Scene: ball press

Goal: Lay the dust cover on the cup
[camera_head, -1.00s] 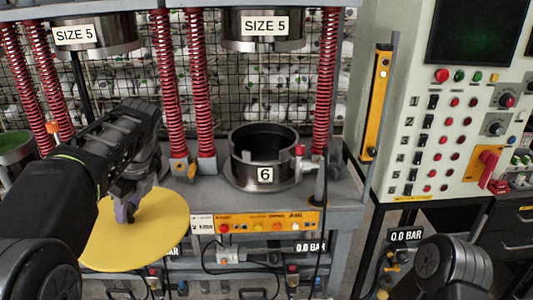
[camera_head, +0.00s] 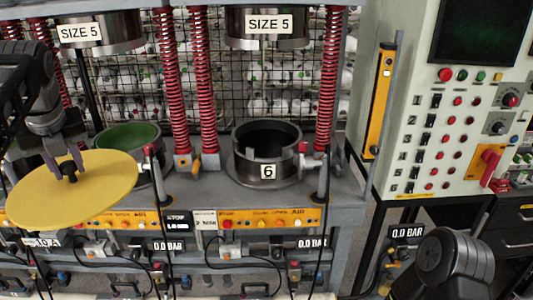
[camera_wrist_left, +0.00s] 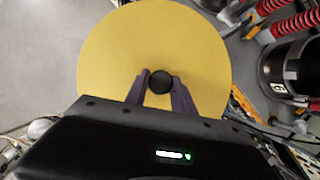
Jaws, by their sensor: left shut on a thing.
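The dust cover (camera_head: 105,192) is a flat yellow disc with a dark knob in its middle. My left gripper (camera_head: 68,170) is shut on that knob and holds the disc in the air, slightly tilted, in front of the press at the left. In the left wrist view the disc (camera_wrist_left: 150,45) fills the upper middle, with the gripper fingers (camera_wrist_left: 160,88) on both sides of the knob. The metal cup (camera_head: 266,160) labelled 6 stands open on the press bed, right of the cover and apart from it. My right gripper is not in view.
A second cup with a green inside (camera_head: 128,138) stands behind the cover. Press heads labelled SIZE 5 (camera_head: 265,28) hang above. A control panel (camera_head: 455,110) stands at right.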

